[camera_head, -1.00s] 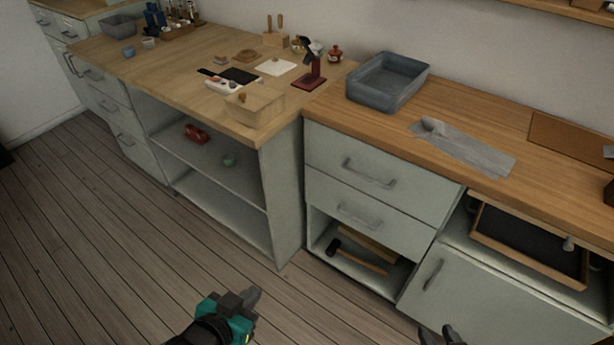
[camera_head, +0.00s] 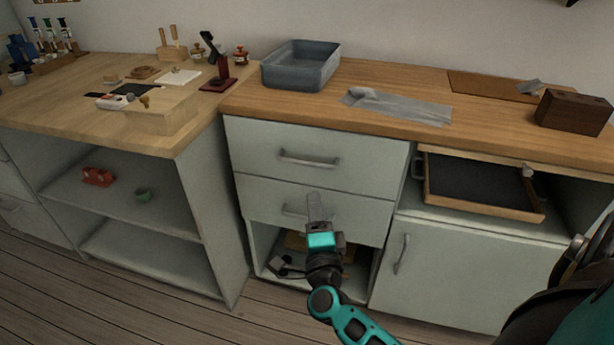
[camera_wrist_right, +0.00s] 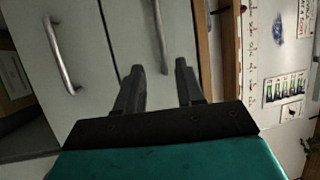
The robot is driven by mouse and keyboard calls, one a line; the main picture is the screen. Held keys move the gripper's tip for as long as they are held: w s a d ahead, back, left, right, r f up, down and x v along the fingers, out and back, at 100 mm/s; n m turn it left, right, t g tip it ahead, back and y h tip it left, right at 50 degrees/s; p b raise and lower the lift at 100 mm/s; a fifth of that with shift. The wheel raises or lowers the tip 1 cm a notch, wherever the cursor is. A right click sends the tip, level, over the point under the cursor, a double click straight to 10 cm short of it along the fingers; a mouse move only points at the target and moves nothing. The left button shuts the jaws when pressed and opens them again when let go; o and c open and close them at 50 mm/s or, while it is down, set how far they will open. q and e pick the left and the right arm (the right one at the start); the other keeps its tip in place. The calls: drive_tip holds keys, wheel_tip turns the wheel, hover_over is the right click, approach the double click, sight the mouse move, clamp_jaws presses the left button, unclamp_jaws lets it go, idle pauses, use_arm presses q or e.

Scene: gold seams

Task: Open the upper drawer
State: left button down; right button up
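The upper drawer (camera_head: 255,140) is a pale grey-green front directly under the wooden counter, and it is closed. Its metal bar handle (camera_head: 309,160) is visible and clear of my gripper in the head view. My right gripper (camera_head: 318,200) is in front of the lower drawer (camera_head: 365,212) and partly covers that drawer's handle (camera_head: 293,210). In the right wrist view my right gripper (camera_wrist_right: 158,72) is open and empty. The upper handle (camera_wrist_right: 160,35) lies ahead, between the lines of its fingers. The lower handle (camera_wrist_right: 60,55) is to the left there. My left gripper is out of view.
Under the drawers is an open compartment with a hammer (camera_head: 283,265). To the right are a tray (camera_head: 485,205) on a shelf and a closed cabinet door (camera_head: 470,265). A grey bin (camera_head: 300,66) and grey cloth (camera_head: 397,106) lie on the counter. Open shelves (camera_head: 130,205) stand left.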

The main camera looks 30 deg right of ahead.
drive_tip(key=b, duration=0.2)
approach(308, 169)
drive_tip(key=w+d+r, duration=0.2)
drive_tip(key=w+r, duration=0.2)
drive_tip(key=r, duration=0.2)
drive_tip(key=shift+w+a+f, duration=0.1)
drive_tip(key=shift+w+a, duration=0.1)
drive_tip(key=shift+w, duration=0.05)
clamp_jaws()
